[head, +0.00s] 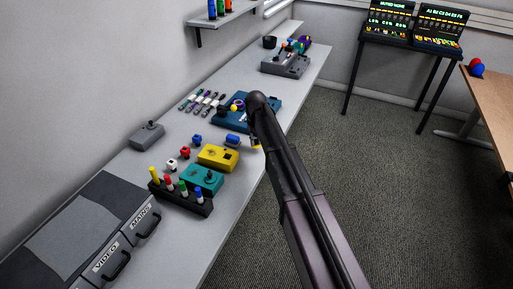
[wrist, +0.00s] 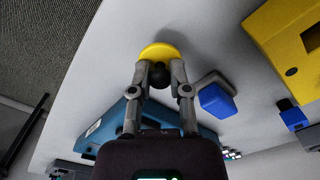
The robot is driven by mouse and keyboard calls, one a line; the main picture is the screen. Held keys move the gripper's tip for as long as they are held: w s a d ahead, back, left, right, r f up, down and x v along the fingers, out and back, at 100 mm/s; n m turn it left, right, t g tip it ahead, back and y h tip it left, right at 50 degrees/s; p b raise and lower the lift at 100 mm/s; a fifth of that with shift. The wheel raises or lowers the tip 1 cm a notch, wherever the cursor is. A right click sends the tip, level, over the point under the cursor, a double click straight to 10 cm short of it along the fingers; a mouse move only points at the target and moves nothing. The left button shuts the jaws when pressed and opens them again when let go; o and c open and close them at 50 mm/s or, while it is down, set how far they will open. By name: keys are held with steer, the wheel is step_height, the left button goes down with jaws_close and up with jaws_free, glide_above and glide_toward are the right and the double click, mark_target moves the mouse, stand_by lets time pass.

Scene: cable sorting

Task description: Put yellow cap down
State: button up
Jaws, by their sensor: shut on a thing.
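In the wrist view my gripper (wrist: 160,64) is shut on the yellow cap (wrist: 158,50), which shows as a rounded yellow disc at the fingertips. A dark ball (wrist: 158,75) shows between the fingers; I cannot tell whether it is joined to the cap. The cap is over the white bench (wrist: 110,65) near its edge; I cannot tell whether it touches the surface. In the head view my gripper (head: 255,141) hangs beside the bench's right edge, small and partly hidden by my arm.
A blue block (wrist: 215,98) lies right of my fingers, with a yellow box (wrist: 290,45) beyond. A teal-blue box (head: 233,120) is behind my arm. A teal box (head: 202,179) and a black rack (head: 180,200) with coloured caps stand nearer.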

mark_target(256, 142)
steer(key=shift+f+b, duration=1.05)
steer(key=shift+f, duration=0.35)
steer(key=shift+f, duration=0.1)
steer(key=o, duration=0.7)
steer(key=shift+o, duration=0.2)
step_height(256, 142, up, 12)
steer(key=p, duration=1.2)
steer(key=shift+s+d, duration=0.1)
steer(key=s+d+m, duration=0.5)
steer(key=s+d, duration=1.8)
steer(key=s, duration=0.2)
steer(key=shift+s, duration=0.4)
